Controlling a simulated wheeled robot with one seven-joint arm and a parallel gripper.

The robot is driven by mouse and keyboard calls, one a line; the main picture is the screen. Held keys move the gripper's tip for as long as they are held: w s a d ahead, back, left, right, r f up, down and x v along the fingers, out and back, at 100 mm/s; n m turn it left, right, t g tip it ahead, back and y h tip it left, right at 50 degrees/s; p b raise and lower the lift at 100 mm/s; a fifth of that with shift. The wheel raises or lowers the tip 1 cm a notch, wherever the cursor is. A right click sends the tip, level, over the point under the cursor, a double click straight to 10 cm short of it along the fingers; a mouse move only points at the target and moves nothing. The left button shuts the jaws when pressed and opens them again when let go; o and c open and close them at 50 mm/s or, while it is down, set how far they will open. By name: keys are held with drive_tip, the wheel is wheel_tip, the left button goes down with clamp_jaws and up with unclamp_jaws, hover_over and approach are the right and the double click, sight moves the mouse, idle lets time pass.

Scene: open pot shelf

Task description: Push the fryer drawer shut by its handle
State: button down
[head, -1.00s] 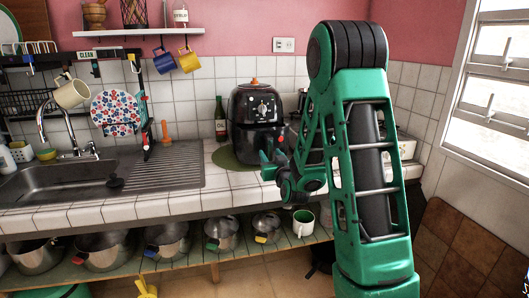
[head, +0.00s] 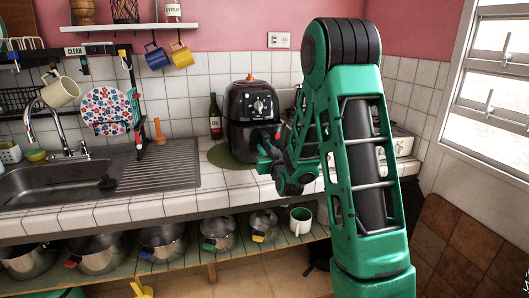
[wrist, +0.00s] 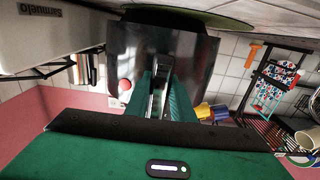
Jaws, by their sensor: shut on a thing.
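The black air fryer (head: 252,103) stands upright on the tiled counter, on a green round mat (head: 217,157), with a dial on its upper front. My gripper (head: 268,152) is at the fryer's lower front; my arm comes in from the right and covers part of it. In the wrist view the fryer's dark, shiny body (wrist: 198,50) fills the top middle. There my gripper (wrist: 158,88) is shut on the drawer handle (wrist: 160,72), which lies between the two green fingers. How far the drawer stands out is hard to tell.
A green bottle (head: 215,118) stands left of the fryer. The sink (head: 60,187) and drainboard lie further left. Pots and a mug (head: 300,221) sit on the shelf under the counter (head: 140,210). A stove is partly hidden behind my arm.

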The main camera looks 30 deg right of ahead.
sight(260, 141)
drive_tip(key=x, duration=0.7)
drive_tip(key=shift+w+a, duration=0.1)
drive_tip(key=shift+w, duration=0.5)
drive_tip(key=c, duration=1.5)
unclamp_jaws()
drive_tip(key=shift+w, duration=0.1)
drive_tip(key=shift+s, duration=0.45)
drive_tip(key=v, duration=1)
drive_tip(key=shift+w+a, duration=0.1)
